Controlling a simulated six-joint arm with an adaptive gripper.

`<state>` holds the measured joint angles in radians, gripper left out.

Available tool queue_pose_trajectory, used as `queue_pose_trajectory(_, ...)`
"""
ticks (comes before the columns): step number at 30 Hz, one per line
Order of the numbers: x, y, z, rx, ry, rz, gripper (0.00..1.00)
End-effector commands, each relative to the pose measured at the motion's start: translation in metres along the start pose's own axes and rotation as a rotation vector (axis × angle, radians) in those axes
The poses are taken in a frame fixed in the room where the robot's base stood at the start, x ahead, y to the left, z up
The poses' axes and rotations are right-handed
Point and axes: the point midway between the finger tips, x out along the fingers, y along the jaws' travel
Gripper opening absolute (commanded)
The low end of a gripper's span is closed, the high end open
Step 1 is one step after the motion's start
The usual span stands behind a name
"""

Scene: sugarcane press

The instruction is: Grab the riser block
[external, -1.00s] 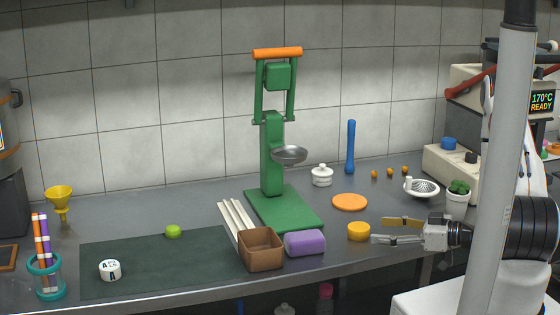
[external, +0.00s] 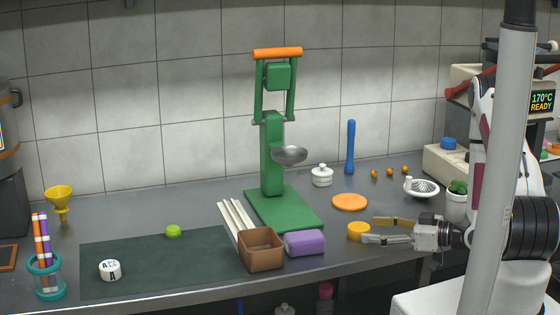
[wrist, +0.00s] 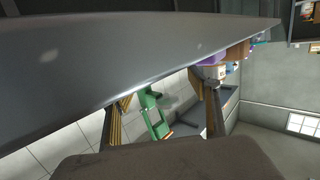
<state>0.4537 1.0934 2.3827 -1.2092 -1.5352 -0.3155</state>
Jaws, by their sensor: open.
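The purple block (external: 305,243), which looks like the riser block, lies on the counter right of the brown open box (external: 262,250) and in front of the green press base. My gripper (external: 370,230) is open and empty, its fingers pointing left, well to the right of the block. Its fingertips show close beside the yellow round piece (external: 358,231); I cannot tell whether they touch it. In the wrist view, my two fingers (wrist: 160,100) stand apart with nothing held between them. I cannot make out the block for certain there.
An orange disc (external: 350,202) and a white pot (external: 322,176) are farther back. The dark mat (external: 160,265) is mostly bare.

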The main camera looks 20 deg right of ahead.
Motion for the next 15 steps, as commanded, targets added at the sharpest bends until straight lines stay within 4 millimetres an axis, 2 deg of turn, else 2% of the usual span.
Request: queue_pose_trajectory(15, 0.0044, 0.0005, 0.0004, 0.000, 0.000, -0.001, 0.61)
